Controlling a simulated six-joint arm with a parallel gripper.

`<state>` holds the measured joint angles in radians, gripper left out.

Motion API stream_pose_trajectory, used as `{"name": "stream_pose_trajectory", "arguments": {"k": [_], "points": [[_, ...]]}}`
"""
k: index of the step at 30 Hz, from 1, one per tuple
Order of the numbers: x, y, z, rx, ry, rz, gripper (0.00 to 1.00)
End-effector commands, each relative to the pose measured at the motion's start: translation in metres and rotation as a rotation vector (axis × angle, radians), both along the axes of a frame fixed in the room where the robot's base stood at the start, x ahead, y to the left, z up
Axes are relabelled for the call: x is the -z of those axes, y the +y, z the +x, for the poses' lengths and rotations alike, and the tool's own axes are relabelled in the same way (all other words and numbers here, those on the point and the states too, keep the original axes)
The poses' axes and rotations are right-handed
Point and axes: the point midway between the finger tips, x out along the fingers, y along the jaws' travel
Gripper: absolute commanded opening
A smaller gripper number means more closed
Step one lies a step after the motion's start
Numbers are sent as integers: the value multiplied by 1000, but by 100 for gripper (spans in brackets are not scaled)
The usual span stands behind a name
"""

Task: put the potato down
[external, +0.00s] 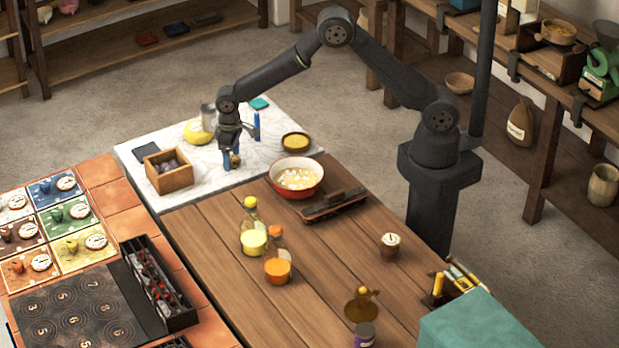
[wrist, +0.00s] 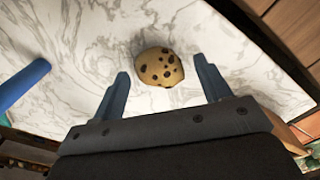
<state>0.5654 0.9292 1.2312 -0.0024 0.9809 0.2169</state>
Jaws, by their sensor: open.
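The potato (wrist: 160,67) is a tan, rounded lump with dark spots, lying on the white marble slab (wrist: 85,30). In the external view the potato (external: 235,160) shows small on the slab, just below my fingers. My gripper (wrist: 165,88) is open, with one blue-grey finger to each side of the potato's near end and gaps on both sides. In the external view my gripper (external: 231,151) points down over the middle of the slab. Nothing is held between the fingers.
A wooden box (external: 168,178) stands left of the potato, and a blue upright object (external: 257,126) stands to its right. A yellow item (external: 197,132) lies behind.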

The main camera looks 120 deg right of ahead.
Motion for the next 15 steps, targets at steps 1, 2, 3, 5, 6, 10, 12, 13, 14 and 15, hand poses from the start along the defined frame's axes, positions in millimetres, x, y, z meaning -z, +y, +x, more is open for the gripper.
{"name": "stream_pose_trajectory", "arguments": {"k": [1, 2, 3, 5, 6, 10, 12, 13, 14, 15], "points": [[-8, 0, 1, 0, -3, -1, 70], [-12, -1, 1, 0, -4, -2, 70], [-20, -1, 1, 0, -4, -3, 70], [-33, 0, 1, 0, -5, -4, 70], [-41, 0, 1, 0, -4, -3, 70], [-70, 0, 1, 0, -4, -3, 70], [-84, 0, 1, 0, -4, -3, 70], [-89, 0, 1, 0, -4, -3, 70], [-94, 0, 1, 0, -4, -2, 70], [-100, 0, 1, 0, -4, -2, 70]]}}
